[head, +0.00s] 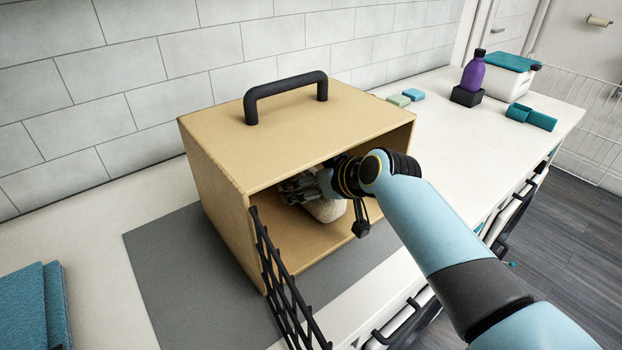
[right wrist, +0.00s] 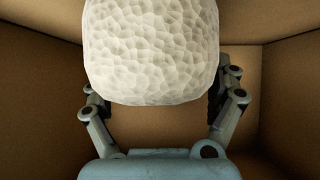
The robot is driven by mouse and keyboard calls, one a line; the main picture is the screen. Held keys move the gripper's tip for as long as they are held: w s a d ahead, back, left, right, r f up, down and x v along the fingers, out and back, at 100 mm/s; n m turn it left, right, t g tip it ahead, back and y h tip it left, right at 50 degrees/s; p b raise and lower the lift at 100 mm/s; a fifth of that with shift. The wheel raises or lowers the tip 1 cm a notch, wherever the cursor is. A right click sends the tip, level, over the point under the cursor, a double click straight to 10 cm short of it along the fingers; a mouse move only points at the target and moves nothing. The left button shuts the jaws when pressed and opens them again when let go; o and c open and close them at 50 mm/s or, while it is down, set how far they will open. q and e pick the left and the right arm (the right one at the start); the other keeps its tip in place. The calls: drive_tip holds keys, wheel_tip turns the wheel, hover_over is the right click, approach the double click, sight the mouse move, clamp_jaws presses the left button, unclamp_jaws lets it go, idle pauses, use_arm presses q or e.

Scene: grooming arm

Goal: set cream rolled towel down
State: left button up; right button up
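The cream rolled towel (head: 327,209) is inside the open tan carrier box (head: 222,180), near its front opening. It also fills the upper middle of the right wrist view (right wrist: 152,50), pale and dimpled. My right gripper (head: 302,187) reaches into the box from the right, with its fingers on both sides of the towel, shut on it. The fingertips are partly hidden by the towel. I cannot tell whether the towel touches the box floor. My left gripper is not in view.
A black lattice door (head: 283,285) hangs open at the box's front left. The box stands on a grey mat (head: 165,275). Blue folded towels (head: 42,305) lie at left.

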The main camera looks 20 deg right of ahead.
drive_tip(key=shift+s+d+r, duration=0.1)
drive_tip(key=shift+r, duration=0.1)
drive_tip(key=v, duration=0.4)
drive_tip(key=shift+s+d+r, duration=0.1)
drive_tip(key=shift+s+r, duration=0.1)
drive_tip(key=shift+s, duration=0.15)
drive_tip(key=s+d, duration=0.1)
drive_tip(key=s, duration=0.2)
drive_tip(key=s+d+b, duration=0.1)
drive_tip(key=s, duration=0.2)
drive_tip(key=s+d, duration=0.2)
drive_tip(key=s, duration=0.2)
drive_tip(key=shift+s+f+b, duration=0.1)
drive_tip(key=shift+s+b, duration=0.05)
drive_tip(key=shift+b, duration=0.25)
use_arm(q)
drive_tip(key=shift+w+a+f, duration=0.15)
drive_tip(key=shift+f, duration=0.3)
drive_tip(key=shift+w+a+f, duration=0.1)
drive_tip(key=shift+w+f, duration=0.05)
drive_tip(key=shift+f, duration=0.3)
use_arm(e)
drive_tip(key=shift+s+d, duration=0.15)
drive_tip(key=shift+s, duration=0.25)
